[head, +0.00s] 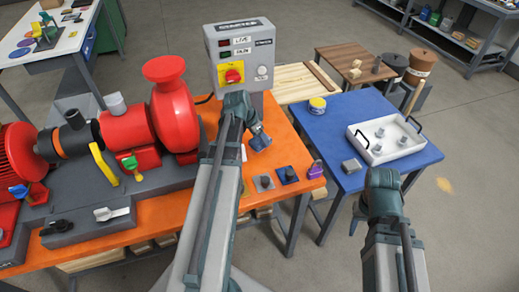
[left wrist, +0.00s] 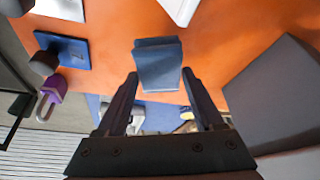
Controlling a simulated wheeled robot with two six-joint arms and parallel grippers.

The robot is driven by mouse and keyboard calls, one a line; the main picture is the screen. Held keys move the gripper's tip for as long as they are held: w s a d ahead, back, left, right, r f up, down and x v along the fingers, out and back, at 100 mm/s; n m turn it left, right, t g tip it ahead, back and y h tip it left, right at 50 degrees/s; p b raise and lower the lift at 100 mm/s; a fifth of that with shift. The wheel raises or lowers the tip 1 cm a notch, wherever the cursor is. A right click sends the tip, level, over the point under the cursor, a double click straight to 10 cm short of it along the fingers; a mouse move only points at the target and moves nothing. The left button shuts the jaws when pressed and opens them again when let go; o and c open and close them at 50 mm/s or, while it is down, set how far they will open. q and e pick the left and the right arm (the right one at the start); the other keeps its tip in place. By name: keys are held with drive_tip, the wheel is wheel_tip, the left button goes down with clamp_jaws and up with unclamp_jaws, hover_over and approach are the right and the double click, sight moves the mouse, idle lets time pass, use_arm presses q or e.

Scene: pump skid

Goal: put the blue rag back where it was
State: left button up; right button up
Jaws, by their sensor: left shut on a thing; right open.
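The blue rag (left wrist: 158,62) is a folded dark blue block at the fingertips of my left gripper (left wrist: 158,80), over the orange table (left wrist: 115,25) near its edge. In the head view the rag (head: 260,141) shows at the end of my left gripper (head: 256,131), in front of the grey control box. My left gripper is shut on it. I cannot tell whether the rag touches the table top. My right gripper (head: 381,218) is open and empty, low beside the front of the blue table (head: 345,118); its fingers are partly hidden.
A red pump (head: 150,115) stands left on the orange table. The control box (head: 240,55) rises behind my left gripper. Knob plates (head: 287,175) and a purple padlock (head: 315,170) lie along the right edge. The blue table holds a white tray (head: 368,153) and a tin (head: 317,105).

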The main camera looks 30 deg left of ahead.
sight(257, 141)
use_arm(q)
drive_tip(key=shift+f+b, duration=1.8)
drive_tip(key=shift+f, duration=0.1)
drive_tip(key=shift+f, duration=0.15)
drive_tip(key=o, duration=1.2)
drive_tip(key=shift+p+v, duration=0.6)
drive_tip(key=shift+v, duration=0.25)
drive_tip(key=p+v, duration=1)
drive_tip(key=shift+r, duration=0.4)
